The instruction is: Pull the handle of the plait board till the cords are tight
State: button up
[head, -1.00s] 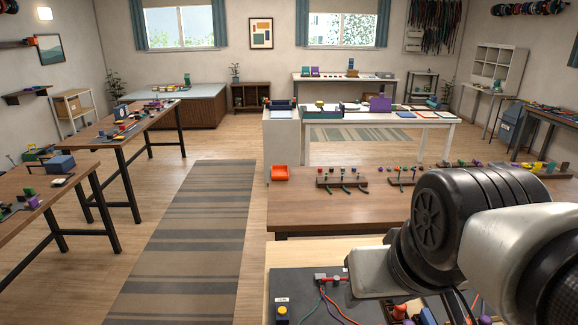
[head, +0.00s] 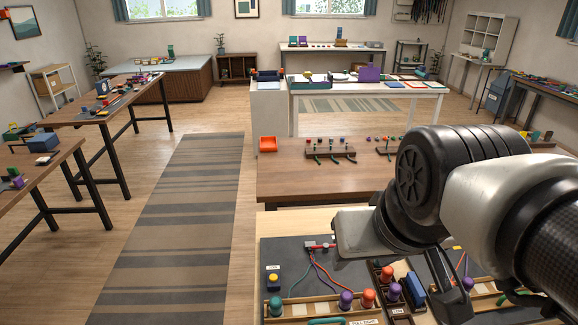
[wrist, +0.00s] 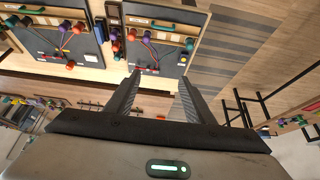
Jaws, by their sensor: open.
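A plait board (head: 290,255) with a dark top lies at the bottom of the head view. Red, purple and green cords (head: 318,272) run from a red clamp (head: 319,246) toward coloured knobs on a wooden rail. Part of a green handle (head: 326,321) shows at the bottom edge, beside a "PULL TIGHT" label (head: 364,322). In the wrist view this board appears upside down, with its green handle (wrist: 150,25) at the far edge. My gripper (wrist: 160,79) is open and empty. Its fingertips appear near the clamp end in the picture, apart from the handle; height is unclear.
A similar board with a green handle (wrist: 25,9) lies alongside. Between them is a tray of knobs (head: 398,290). A yellow button (head: 273,278) sits at the board's left. A brown table (head: 290,182) with an orange bin (head: 268,144) stands behind; striped rug floor (head: 180,235) is clear at left.

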jog(key=shift+w+f, duration=0.1)
jog(key=shift+w, duration=0.05)
jog(key=c, duration=0.5)
jog(key=m+g+b, duration=0.8)
jog(key=m+b, duration=0.1)
jog(key=m, duration=0.9)
send_over(329, 313)
jog(key=a, duration=0.1)
jog(key=w+x, duration=0.2)
jog(key=x, duration=0.8)
jog(key=w+f+x, duration=0.1)
jog(key=w+x, duration=0.1)
jog(key=x, duration=0.7)
jog(key=b+x, duration=0.3)
jog(key=x, duration=1.3)
jog(key=shift+s+a+f, duration=0.15)
jog(key=shift+s+f, duration=0.05)
jog(key=shift+f, duration=0.2)
grip_shut()
